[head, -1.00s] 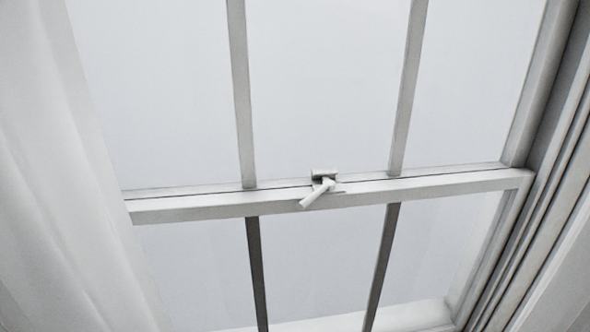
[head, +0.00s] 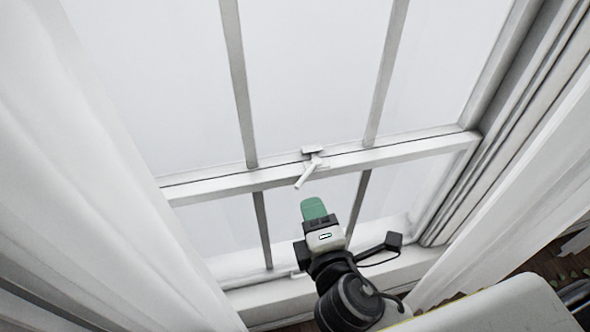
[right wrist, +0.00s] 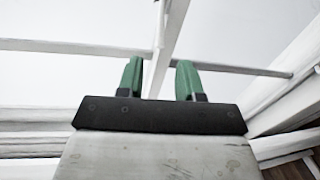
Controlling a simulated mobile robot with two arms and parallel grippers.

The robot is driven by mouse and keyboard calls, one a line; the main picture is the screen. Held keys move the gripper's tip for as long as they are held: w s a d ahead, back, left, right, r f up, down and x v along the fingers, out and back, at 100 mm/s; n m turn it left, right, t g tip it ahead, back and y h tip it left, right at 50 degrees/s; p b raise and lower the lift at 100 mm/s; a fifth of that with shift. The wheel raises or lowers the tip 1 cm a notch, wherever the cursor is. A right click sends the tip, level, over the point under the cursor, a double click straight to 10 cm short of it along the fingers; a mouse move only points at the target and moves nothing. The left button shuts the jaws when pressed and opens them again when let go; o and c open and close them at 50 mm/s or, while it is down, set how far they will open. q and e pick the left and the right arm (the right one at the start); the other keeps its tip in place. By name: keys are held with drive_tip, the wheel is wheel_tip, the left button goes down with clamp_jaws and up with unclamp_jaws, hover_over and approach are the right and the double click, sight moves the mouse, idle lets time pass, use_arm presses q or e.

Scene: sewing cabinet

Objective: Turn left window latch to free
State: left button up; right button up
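The white window latch (head: 311,167) sits on the middle rail of the sash window. Its lever points down and to the left in the head view, toward my gripper. My right gripper (head: 314,209) is just below the latch lever, apart from it in the picture. In the right wrist view its two green fingers (right wrist: 158,80) are spread, with a white window bar visible between them and nothing held. The latch cannot be made out clearly in the right wrist view. My left gripper is not in view.
The window rail (head: 240,182) runs across the middle, with thin bars above and below. A white curtain (head: 95,190) hangs at the left and another curtain (head: 520,185) at the right. The window sill (head: 270,298) lies below my right gripper.

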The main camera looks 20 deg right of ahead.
sight(302, 180)
drive_tip(key=w, duration=0.3)
drive_tip(key=w+f+p, duration=0.1)
drive_tip(key=w, duration=0.2)
drive_tip(key=w+p, duration=0.1)
drive_tip(key=w, duration=0.2)
drive_tip(key=shift+w+d+f, duration=0.25)
drive_tip(key=shift+d+f, duration=0.05)
clamp_jaws()
